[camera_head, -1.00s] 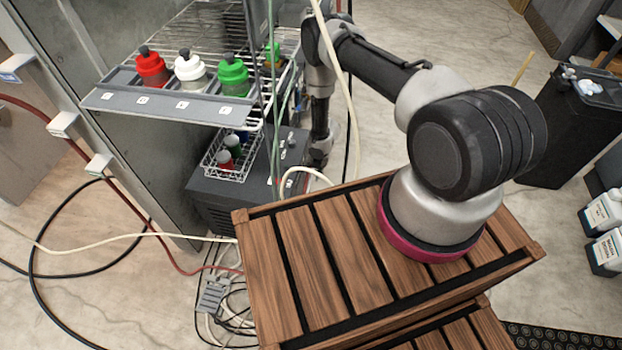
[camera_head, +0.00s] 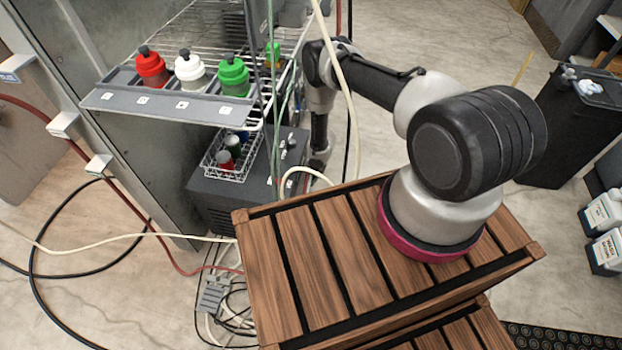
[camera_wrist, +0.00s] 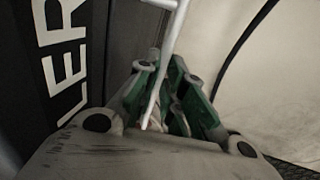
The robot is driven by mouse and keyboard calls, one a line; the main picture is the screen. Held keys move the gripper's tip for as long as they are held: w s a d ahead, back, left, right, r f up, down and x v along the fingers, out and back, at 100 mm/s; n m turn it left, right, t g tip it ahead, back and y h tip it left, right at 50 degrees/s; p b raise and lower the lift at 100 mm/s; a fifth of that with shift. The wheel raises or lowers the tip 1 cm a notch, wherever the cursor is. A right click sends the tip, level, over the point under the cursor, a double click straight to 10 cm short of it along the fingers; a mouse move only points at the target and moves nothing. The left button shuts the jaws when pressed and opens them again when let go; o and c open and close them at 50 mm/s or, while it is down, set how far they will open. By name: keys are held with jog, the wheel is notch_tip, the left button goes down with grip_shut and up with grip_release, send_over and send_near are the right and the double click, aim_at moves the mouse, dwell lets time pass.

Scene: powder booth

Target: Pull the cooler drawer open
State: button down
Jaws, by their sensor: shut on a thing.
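The cooler (camera_head: 225,205) is a dark grey box under the wire rack in the head view. In the wrist view, its dark side (camera_wrist: 65,60) with large white letters "LER" fills the left. A thin pale bar (camera_wrist: 172,45), apparently the drawer handle, runs down between the green-padded fingers of my gripper (camera_wrist: 166,78). My gripper is shut on this bar. In the head view my wrist hangs just right of the cooler, and the fingers and handle cannot be made out. How far the drawer stands out cannot be told.
A wire basket (camera_head: 238,174) with cans sits on the cooler. Red, white and green bottles stand on the rack's front shelf (camera_head: 165,107) above. Cables hang between the rack and my arm. A slatted wooden top (camera_head: 330,262) is in front. The floor right of the cooler looks clear.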

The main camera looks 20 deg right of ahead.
jog(key=s+d, duration=0.7)
jog(key=d, duration=0.5)
jog(key=s+d, duration=0.7)
jog(key=d, duration=0.5)
jog(key=shift+d, duration=0.15)
jog(key=shift+s, duration=0.1)
jog(key=c, duration=1.7)
grip_release()
jog(key=shift+o, duration=0.9)
